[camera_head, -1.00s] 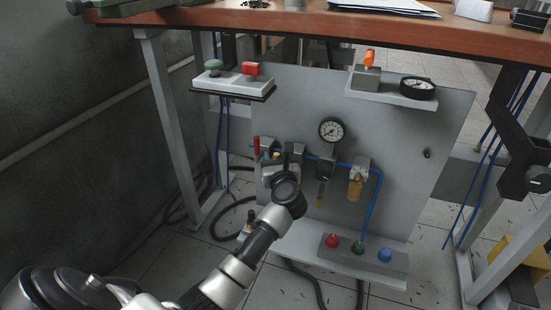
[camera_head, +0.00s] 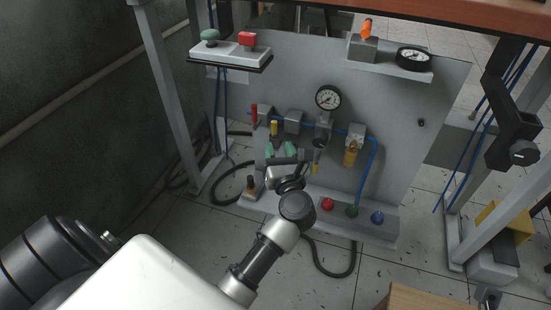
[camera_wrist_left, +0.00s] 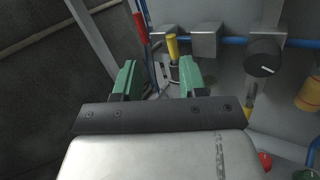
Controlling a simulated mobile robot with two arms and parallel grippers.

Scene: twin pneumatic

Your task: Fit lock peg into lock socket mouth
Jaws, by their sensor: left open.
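My left gripper (camera_head: 280,150) is open in front of the grey panel, its green fingers spread and empty. In the left wrist view the fingers (camera_wrist_left: 158,68) point at the panel, and a yellow-topped peg (camera_wrist_left: 172,45) shows beyond the gap between them. That yellow-topped peg (camera_head: 274,128) is near a red upright piece (camera_head: 254,114) at the left end of the blue pipe. An orange peg (camera_head: 367,28) stands upright in a grey block on the upper right shelf. I cannot tell which piece is the lock peg or where the socket mouth is. My right gripper is not in view.
A gauge (camera_head: 328,97) and a yellow bowl (camera_head: 350,152) are on the panel near the blue pipe. Red, green and blue knobs sit on a lower block (camera_head: 358,217). A shelf with two buttons (camera_head: 230,55) juts out upper left. A table edge (camera_head: 470,12) is above.

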